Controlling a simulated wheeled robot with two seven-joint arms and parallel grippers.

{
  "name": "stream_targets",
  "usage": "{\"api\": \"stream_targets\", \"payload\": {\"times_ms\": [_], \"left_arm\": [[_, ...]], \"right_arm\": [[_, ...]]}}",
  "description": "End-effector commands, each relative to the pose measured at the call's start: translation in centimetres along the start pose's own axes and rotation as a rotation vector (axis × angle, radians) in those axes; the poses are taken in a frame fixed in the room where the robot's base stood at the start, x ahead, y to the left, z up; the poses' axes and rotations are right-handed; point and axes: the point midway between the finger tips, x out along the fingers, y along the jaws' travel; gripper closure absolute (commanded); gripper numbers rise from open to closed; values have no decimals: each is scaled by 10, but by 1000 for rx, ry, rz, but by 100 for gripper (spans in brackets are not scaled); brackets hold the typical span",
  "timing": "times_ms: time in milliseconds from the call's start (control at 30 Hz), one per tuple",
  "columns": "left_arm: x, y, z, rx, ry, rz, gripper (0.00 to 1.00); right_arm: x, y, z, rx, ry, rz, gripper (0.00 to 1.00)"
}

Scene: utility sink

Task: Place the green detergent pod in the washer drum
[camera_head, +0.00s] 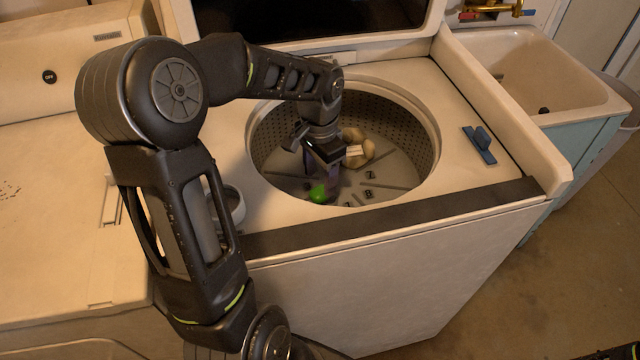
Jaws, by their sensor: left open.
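The washer drum (405,140) is an open round tub with perforated walls in the top of the white washer. The green detergent pod (318,193) is inside the drum's opening, low on the near left side, just below my left gripper. My left gripper (322,180) reaches down into the drum with its fingers open. Its fingertips are small and dark here, and I cannot tell whether they touch the pod.
A tan cloth-like item (360,145) lies in the drum behind my left gripper. A blue brush (479,144) lies on the washer top at the right. A small round white container (232,205) stands left of the drum. A utility sink (540,75) is at the back right.

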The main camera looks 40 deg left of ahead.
Motion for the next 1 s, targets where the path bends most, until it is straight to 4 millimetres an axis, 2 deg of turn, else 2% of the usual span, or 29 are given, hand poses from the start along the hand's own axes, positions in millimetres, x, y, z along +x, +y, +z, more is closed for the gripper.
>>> {"api": "stream_targets", "payload": {"times_ms": [33, 200, 400, 1000], "left_arm": [[-13, 0, -1, 1, 4, -3, 44], [-48, 0, -1, 0, 4, -2, 44], [-73, 0, 0, 1, 1, -1, 44], [-77, 0, 0, 1, -1, 0, 44]], "right_arm": [[-2, -1, 0, 0, 0, 0, 64], [-4, -2, 0, 0, 0, 0, 64], [-6, -2, 0, 0, 0, 0, 64], [-6, -2, 0, 0, 0, 0, 64]]}}
